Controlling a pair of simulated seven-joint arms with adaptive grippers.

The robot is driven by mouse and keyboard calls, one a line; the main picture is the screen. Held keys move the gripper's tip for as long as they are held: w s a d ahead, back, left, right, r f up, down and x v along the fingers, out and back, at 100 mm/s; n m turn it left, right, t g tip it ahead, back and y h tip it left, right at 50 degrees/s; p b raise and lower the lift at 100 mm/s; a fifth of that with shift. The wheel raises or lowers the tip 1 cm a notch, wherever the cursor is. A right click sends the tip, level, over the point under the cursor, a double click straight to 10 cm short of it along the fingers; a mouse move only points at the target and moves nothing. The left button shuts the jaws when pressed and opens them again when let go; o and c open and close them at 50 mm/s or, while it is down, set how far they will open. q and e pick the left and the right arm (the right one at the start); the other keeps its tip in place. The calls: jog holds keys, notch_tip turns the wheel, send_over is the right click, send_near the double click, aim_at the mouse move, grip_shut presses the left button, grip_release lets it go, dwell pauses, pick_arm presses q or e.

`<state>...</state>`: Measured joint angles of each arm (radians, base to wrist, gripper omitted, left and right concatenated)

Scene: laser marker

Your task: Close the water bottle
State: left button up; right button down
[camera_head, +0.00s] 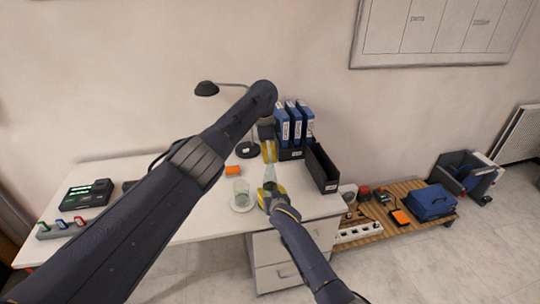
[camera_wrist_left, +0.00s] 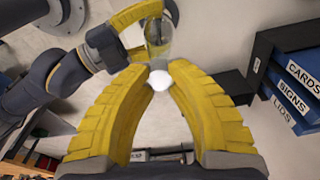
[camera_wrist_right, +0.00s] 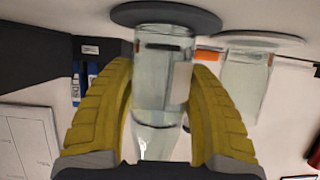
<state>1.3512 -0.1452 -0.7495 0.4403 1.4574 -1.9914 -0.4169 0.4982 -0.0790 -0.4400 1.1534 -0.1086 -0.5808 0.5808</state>
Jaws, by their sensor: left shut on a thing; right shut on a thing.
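The clear water bottle (camera_head: 270,174) is near the front right of the desk, upright. My right gripper (camera_head: 271,192) is shut around its body; the right wrist view shows the glass (camera_wrist_right: 163,82) between the yellow fingers. My left gripper (camera_head: 269,156) is above the bottle, pointing down. In the left wrist view its fingertips (camera_wrist_left: 160,70) are shut on a small white cap (camera_wrist_left: 160,81). The bottle (camera_wrist_left: 158,34) appears just beyond the cap there. I cannot tell whether the cap touches the bottle's mouth.
A clear glass (camera_head: 241,190) stands on a pale coaster (camera_head: 243,208) left of the bottle. An orange box (camera_head: 232,170) lies behind it. Blue binders (camera_head: 294,122) and an open black bin (camera_head: 322,168) stand at the right rear. The desk's left-middle is partly hidden by my left arm.

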pick_arm(q)
jog(key=shift+w+a+r+m, duration=0.15)
jog(key=shift+w+r+m, duration=0.2)
jog(key=shift+m, duration=0.15)
jog(key=shift+s+f+m, duration=0.1)
jog(key=shift+m, duration=0.6)
jog(key=shift+c, duration=0.3)
jog(key=shift+s+f+m, duration=0.3)
jog(key=shift+m, duration=0.1)
jog(key=shift+c, duration=0.2)
jog(key=o, duration=0.7)
jog(key=shift+r, duration=0.15)
jog(key=shift+r, duration=2.2)
